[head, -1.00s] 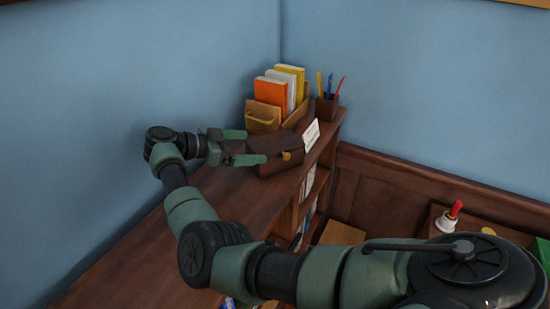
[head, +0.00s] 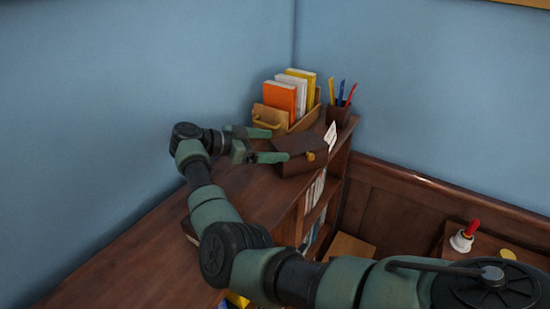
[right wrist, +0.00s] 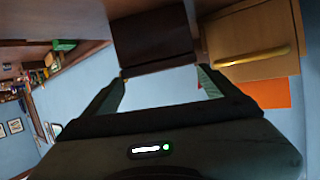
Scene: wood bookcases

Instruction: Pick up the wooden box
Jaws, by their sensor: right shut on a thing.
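The wooden box (head: 301,153) is a small dark brown chest with a yellow clasp, at the far end of the bookcase top. It also shows in the right wrist view (right wrist: 153,38), between my fingers. My right gripper (head: 279,146) reaches it from its left side and is shut on it, one green finger at either side. In the right wrist view the gripper (right wrist: 160,82) has its fingertips at the box's edges. I cannot tell whether the box's underside is clear of the top. My left gripper is not in view.
Close behind the box stands a light wood holder (head: 270,118) with orange, white and yellow books. A pencil cup (head: 340,115) and a white card (head: 330,137) are at its right. The bookcase top (head: 130,262) is largely bare toward the front. A bell (head: 462,240) is at right.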

